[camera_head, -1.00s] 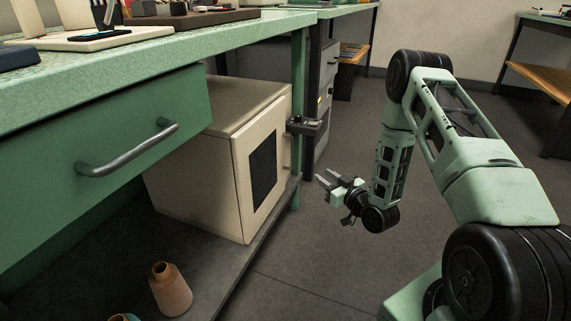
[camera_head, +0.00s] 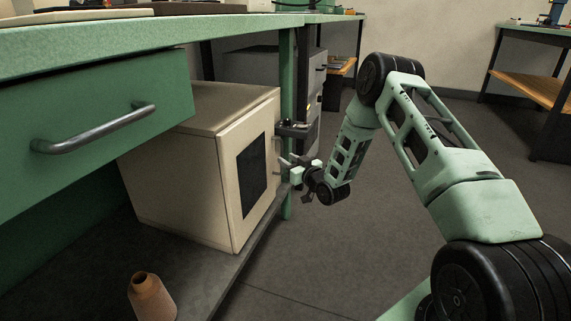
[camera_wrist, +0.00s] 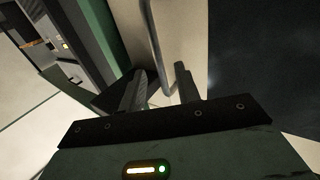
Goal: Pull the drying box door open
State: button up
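The drying box (camera_head: 165,160) is a cream cabinet on the shelf under the green bench. Its door (camera_head: 232,215), with a dark window (camera_head: 252,172), looks shut. In the head view my gripper (camera_head: 284,163) is at the door's far right edge, and the handle there is mostly hidden. In the wrist view my gripper (camera_wrist: 160,82) is open, with its two fingers apart. The grey bar handle (camera_wrist: 153,40) runs down the cream door face toward the gap between the fingers. I cannot tell whether either finger touches it.
A green drawer with a metal handle (camera_head: 95,130) hangs at the left above the shelf. A brown cone-shaped spool (camera_head: 152,298) stands on the shelf in front of the box. A green bench leg (camera_head: 287,80) rises behind the gripper. The floor (camera_head: 340,245) right of the shelf is clear.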

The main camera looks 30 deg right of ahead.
jog(key=shift+w+a, duration=0.1)
jog(key=shift+w, duration=1)
grip_shut()
